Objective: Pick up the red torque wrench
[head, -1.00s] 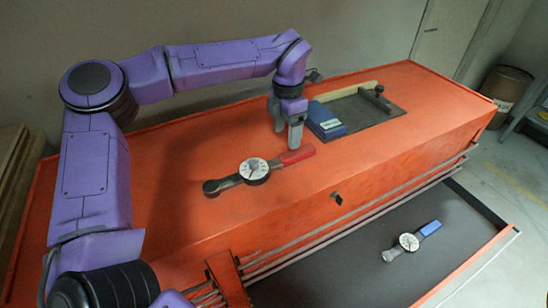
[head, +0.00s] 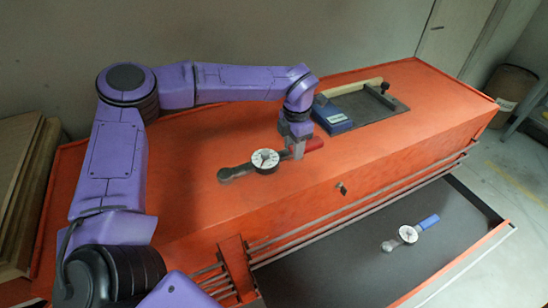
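The red torque wrench lies on the orange cabinet top, with its round white dial (head: 265,160) and dark head to the left and its red handle (head: 314,144) to the right. My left gripper (head: 296,149) points down at the handle, close to the dial. One finger stands in front of the handle and hides part of it. The other finger is mostly hidden, so I cannot tell whether the gripper is open or shut, or whether it touches the handle. My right gripper is out of view.
A blue box (head: 331,117) sits just right of my gripper, by a dark mat (head: 368,107) with a wooden strip behind it. A blue-handled torque wrench (head: 409,234) lies in the open drawer (head: 340,270). The cabinet top (head: 440,110) is clear at right.

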